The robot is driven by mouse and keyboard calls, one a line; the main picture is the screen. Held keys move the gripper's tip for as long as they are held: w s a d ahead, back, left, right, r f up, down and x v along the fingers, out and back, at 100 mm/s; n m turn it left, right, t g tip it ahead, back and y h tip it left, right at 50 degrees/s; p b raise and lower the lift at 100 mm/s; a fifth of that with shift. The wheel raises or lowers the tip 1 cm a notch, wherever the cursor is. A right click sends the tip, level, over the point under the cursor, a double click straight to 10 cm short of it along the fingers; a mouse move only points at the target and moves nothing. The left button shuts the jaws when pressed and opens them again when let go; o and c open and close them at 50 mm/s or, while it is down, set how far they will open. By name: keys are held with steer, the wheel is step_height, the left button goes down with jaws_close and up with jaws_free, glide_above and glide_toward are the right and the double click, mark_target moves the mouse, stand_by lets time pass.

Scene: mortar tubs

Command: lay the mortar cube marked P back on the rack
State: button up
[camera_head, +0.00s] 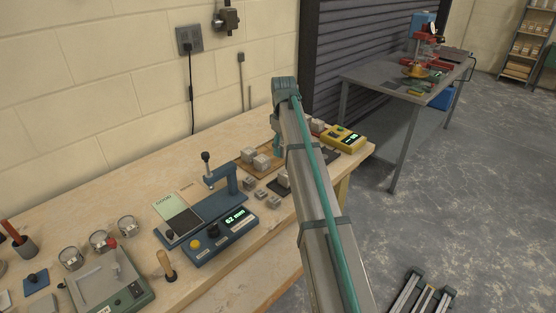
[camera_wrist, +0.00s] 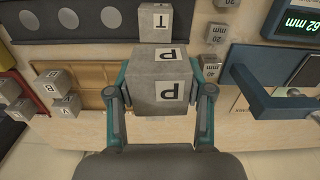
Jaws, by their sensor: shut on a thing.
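The grey mortar cube marked P (camera_wrist: 152,95) sits between the fingers of my gripper (camera_wrist: 160,82) in the wrist view, with P labels on two faces. My gripper is shut on it. There my gripper (camera_head: 276,143) is mostly behind my arm, and the P cube cannot be made out.
Labelled cubes (camera_wrist: 52,84) stand left.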

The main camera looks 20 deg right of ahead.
steer(key=shift+w, duration=0.7)
steer(key=w+d+f+p, duration=0.1)
steer(key=w+f+p, duration=0.2)
steer(key=w, duration=0.5)
steer(key=p, duration=0.1)
glide_above(276, 160)
steer(key=shift+m, duration=0.3)
steer(key=f, duration=0.5)
steer(key=shift+s, duration=0.4)
steer(key=shift+w+f, duration=0.4)
steer(key=shift+f, duration=0.25)
steer(key=f+p, duration=0.2)
steer(key=shift+w+f, duration=0.2)
steer(key=shift+f, duration=0.6)
steer(key=shift+f, duration=0.15)
steer(key=o, duration=1.1)
